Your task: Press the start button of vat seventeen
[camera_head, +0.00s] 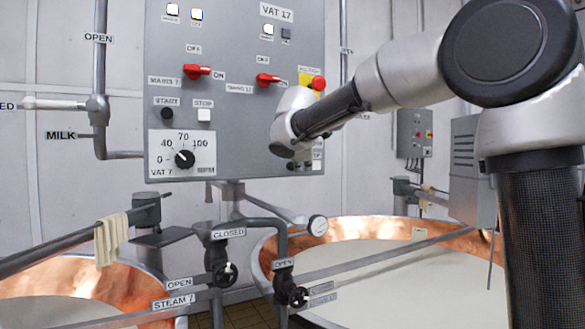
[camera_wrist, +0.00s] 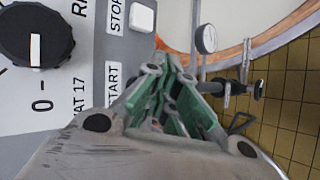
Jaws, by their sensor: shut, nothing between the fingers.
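The grey control panel (camera_head: 232,125) has a VAT 17 sign at its top right. My arm covers much of that side in the head view, and vat seventeen's start button cannot be made out there. The wrist view shows the panel turned sideways, with a START label (camera_wrist: 113,84), a white stop button (camera_wrist: 142,17) beside its STOP label, and a black dial (camera_wrist: 42,34) marked VAT 17. The start button is hidden there behind my gripper (camera_wrist: 172,68). My gripper's green-padded fingers are shut and empty, in front of the panel's edge in the picture. Contact cannot be told.
Vat 7's black start button (camera_head: 166,114), white stop button (camera_head: 204,115) and dial (camera_head: 184,159) are on the panel's left half. A red button (camera_head: 318,83) on yellow is at the right edge. Pipes with valves (camera_head: 222,273) and two copper vats (camera_head: 352,232) stand below.

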